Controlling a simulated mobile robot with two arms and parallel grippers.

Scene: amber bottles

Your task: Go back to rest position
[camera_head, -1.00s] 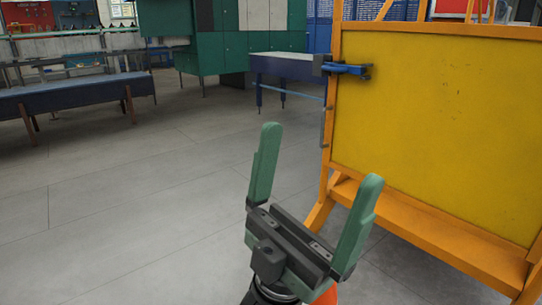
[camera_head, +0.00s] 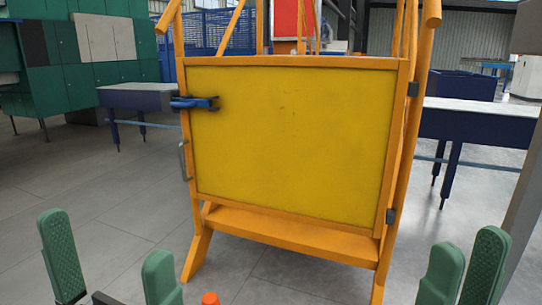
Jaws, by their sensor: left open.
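My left gripper (camera_head: 105,237) is at the lower left of the head view. Its two green fingers point up and stand wide apart with nothing between them. My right gripper (camera_head: 469,242) is at the lower right, with its two green fingers pointing up and a narrower gap showing between them, empty. The bases of both grippers are mostly cut off by the lower edge. No amber bottle is in view.
An orange frame with a yellow panel (camera_head: 290,140) stands ahead, with a blue clamp (camera_head: 195,103) on its left edge and an orange step (camera_head: 290,233) below. Blue-legged tables stand at left (camera_head: 135,98) and right (camera_head: 480,122). Grey floor (camera_head: 80,180) is clear at left.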

